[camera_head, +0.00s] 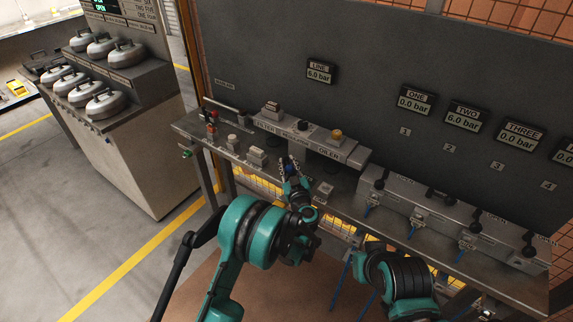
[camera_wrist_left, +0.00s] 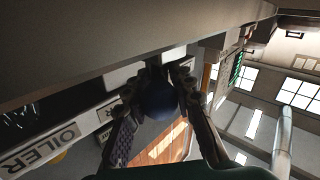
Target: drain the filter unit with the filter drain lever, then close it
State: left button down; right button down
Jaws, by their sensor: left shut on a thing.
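The filter unit (camera_head: 268,126) is the left section of a grey labelled block on the bench, with the oiler section (camera_head: 330,152) at its right end. My left gripper (camera_head: 289,168) is below the front of this block. Its two fingers (camera_wrist_left: 160,95) are shut on a dark blue ball knob (camera_wrist_left: 158,101), which looks like the filter drain lever's knob. The knob also shows between the fingers in the head view (camera_head: 289,168). The lever's stem is mostly hidden, so its angle is unclear. My right gripper is out of the head view; only part of that arm shows.
A line gauge (camera_head: 320,72) on the panel reads 6.0 bar. Gauge one (camera_head: 416,101) reads 0.0, gauge two (camera_head: 466,116) 6.0 and gauge three (camera_head: 521,134) 0.0. A valve row (camera_head: 440,215) stands to the right. Small switches (camera_head: 232,142) lie to the left.

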pick_arm(q)
jog(key=shift+d+n+y, duration=0.15)
jog(key=shift+n+y, duration=0.25)
jog(key=shift+y, duration=0.2)
jog(key=c, duration=1.2)
grip_release()
jog(key=shift+w, duration=0.1)
jog(key=v, duration=1.2)
jog(key=shift+r, duration=0.1)
